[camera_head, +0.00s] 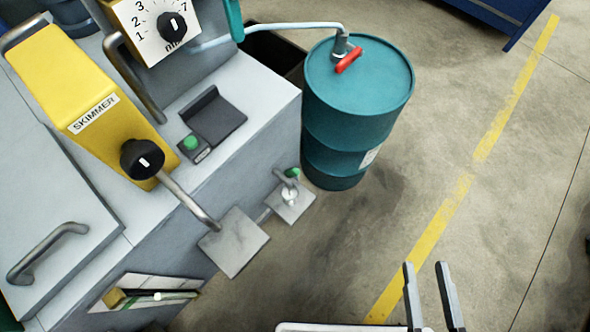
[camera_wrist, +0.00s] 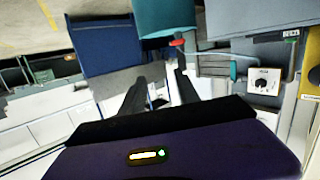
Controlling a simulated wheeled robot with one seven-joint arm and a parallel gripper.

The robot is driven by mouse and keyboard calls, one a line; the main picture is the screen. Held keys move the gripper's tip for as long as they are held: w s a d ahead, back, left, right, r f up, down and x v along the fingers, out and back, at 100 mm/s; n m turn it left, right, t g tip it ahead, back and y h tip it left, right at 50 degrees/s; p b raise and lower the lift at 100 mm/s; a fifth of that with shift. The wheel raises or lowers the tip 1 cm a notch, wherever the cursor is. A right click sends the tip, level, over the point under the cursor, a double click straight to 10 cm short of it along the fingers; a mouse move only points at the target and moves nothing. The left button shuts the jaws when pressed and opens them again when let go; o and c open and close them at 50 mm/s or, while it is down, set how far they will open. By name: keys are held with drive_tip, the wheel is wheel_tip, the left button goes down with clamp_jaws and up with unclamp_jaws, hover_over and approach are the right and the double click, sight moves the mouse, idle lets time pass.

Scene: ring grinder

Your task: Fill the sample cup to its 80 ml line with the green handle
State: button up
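The green handle (camera_head: 292,172) tops a small tap on the side of the grey machine. A small pale object that looks like the sample cup (camera_head: 289,196) stands on a little metal shelf (camera_head: 298,212) below the tap. It is too small to read its lines or level. My gripper (camera_head: 425,268) is at the bottom right, open and empty, well apart from the tap and cup. In the wrist view my gripper (camera_wrist: 162,76) shows two spread fingers with nothing between them. I cannot make out the green handle or cup there.
A teal drum (camera_head: 345,115) with a red lever (camera_head: 348,60) stands behind the tap. A yellow skimmer (camera_head: 75,90) and a larger metal plate (camera_head: 234,242) are at the left. A green button (camera_head: 190,142) is on the machine top. Floor (camera_head: 420,170) right of the drum is clear.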

sight(294, 171)
drive_tip(key=w+a+f+n+t+y+b, duration=0.1)
drive_tip(key=w+a+f+n+y+b, duration=0.2)
drive_tip(key=w+n, duration=0.45)
drive_tip(key=w+a+f+n+t+y+b, duration=0.1)
drive_tip(key=w+a+f+n+y+b, duration=0.1)
drive_tip(key=w+f+n, duration=0.45)
drive_tip(key=w+a+f+n+t+y+b, duration=0.1)
drive_tip(key=w+a+f+n+y+b, duration=0.15)
drive_tip(key=w+n, duration=0.6)
drive_tip(key=w+a+f+n+g+y, duration=0.1)
drive_tip(key=a+f+n+g+y, duration=0.35)
drive_tip(key=n, duration=0.75)
drive_tip(key=a+f+n+g+y, duration=0.2)
drive_tip(key=a+f+n+g, duration=0.25)
drive_tip(key=f+n, duration=0.55)
drive_tip(key=shift+n+t, duration=0.5)
drive_tip(key=shift+n, duration=0.15)
drive_tip(key=w+a, duration=0.1)
drive_tip(key=a, duration=0.1)
drive_tip(key=w+a+r+b, duration=0.1)
drive_tip(key=w+a, duration=0.1)
drive_tip(key=w+a+r+b, duration=0.1)
drive_tip(key=a, duration=0.1)
drive_tip(key=shift+w, duration=0.2)
clamp_jaws()
